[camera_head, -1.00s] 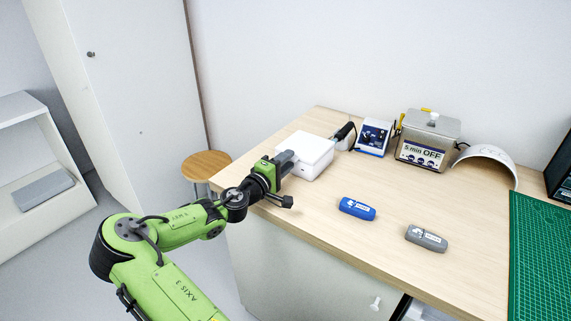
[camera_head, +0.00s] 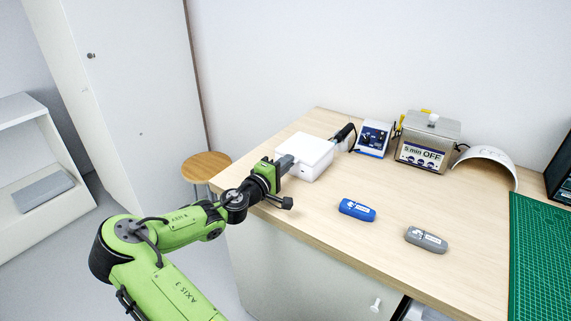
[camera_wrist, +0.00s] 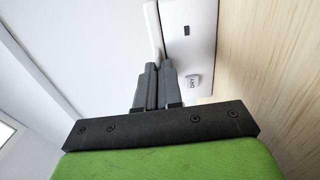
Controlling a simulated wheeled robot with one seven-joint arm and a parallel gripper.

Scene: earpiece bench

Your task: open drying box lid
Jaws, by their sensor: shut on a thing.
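The drying box (camera_head: 305,157) is a white box at the left end of the bench, in the middle of the head view. Its lid looks down, though a small tilt is too small to tell. In the wrist view the box's white side (camera_wrist: 198,40) shows a dark slot and a button marked DRY. My gripper (camera_head: 285,161) is at the box's near left edge. In the wrist view its two grey fingers are nearly together, shut on the thin edge of the lid (camera_wrist: 152,25). The exact contact is partly hidden by the fingers.
A blue case (camera_head: 357,209) and a grey case (camera_head: 426,239) lie on the bench. Behind stand a blue-and-white device (camera_head: 373,138), a metal bath (camera_head: 428,140) reading "5 min OFF" and a white arch (camera_head: 487,163). A green mat (camera_head: 540,260) lies right. A stool (camera_head: 206,165) stands left.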

